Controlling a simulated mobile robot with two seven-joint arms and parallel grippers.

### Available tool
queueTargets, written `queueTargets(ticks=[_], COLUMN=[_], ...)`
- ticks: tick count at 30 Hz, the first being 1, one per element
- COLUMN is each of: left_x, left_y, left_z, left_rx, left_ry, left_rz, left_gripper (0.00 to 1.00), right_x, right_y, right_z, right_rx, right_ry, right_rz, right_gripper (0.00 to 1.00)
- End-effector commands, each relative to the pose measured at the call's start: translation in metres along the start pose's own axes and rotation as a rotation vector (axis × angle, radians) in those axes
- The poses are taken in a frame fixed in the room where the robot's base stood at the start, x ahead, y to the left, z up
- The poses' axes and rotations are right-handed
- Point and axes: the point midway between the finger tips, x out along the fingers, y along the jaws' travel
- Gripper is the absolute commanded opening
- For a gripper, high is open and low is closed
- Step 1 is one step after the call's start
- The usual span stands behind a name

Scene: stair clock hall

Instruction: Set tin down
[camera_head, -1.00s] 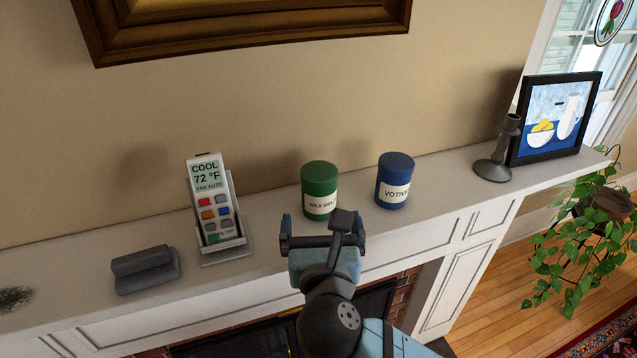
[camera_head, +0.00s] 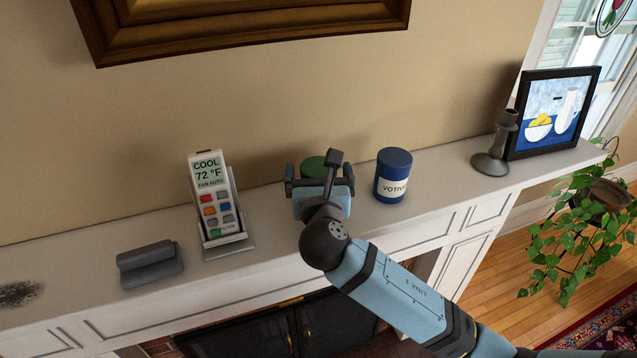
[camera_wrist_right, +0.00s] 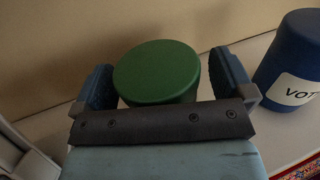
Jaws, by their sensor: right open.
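A green tin (camera_head: 314,167) stands upright on the white mantel shelf (camera_head: 90,258), mostly hidden behind my right gripper in the head view. In the right wrist view the green tin (camera_wrist_right: 157,72) sits between the two blue finger pads, with its round lid showing. My right gripper (camera_head: 320,178) is open around the tin, one finger on each side. Whether the pads touch it is hard to tell. A blue tin (camera_head: 393,176) labelled "VOTIV…" stands just right of it and shows in the wrist view too (camera_wrist_right: 292,62). My left gripper is not in view.
A remote in a stand (camera_head: 217,205) and a grey block-shaped holder (camera_head: 149,264) are on the shelf to the left. A dark candlestick (camera_head: 493,150) and a framed picture (camera_head: 553,113) stand at the right end. A dark smudge (camera_head: 18,293) marks the far left.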

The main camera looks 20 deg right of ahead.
Motion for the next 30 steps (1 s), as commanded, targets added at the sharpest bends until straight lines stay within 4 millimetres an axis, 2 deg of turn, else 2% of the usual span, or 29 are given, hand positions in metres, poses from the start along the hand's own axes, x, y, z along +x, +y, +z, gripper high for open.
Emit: queueTargets(ticks=[3, 9, 12, 19, 23, 26, 30], left_x=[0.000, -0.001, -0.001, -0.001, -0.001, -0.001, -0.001], left_y=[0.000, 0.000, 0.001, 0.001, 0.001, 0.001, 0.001], left_z=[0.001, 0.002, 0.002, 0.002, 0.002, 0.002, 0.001], left_rx=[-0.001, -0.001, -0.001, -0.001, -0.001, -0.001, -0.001], left_ry=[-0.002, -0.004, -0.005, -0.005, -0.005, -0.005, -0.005], left_rz=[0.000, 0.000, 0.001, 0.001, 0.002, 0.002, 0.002], left_gripper=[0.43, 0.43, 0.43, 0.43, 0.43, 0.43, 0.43], right_x=[0.000, -0.001, -0.001, -0.001, 0.000, 0.000, 0.000], right_y=[0.000, 0.000, 0.000, 0.000, 0.000, 0.000, 0.000], right_z=[0.000, 0.000, 0.000, 0.001, 0.008, 0.018, 0.046], right_rx=[0.000, 0.000, 0.000, 0.000, 0.001, 0.003, 0.005], right_ry=[0.000, 0.000, -0.001, -0.001, -0.003, -0.003, -0.005], right_rz=[0.000, 0.000, 0.000, 0.000, 0.000, 0.001, 0.001], right_gripper=[1.00, 0.54, 0.35, 0.35, 0.35, 0.35, 0.35])
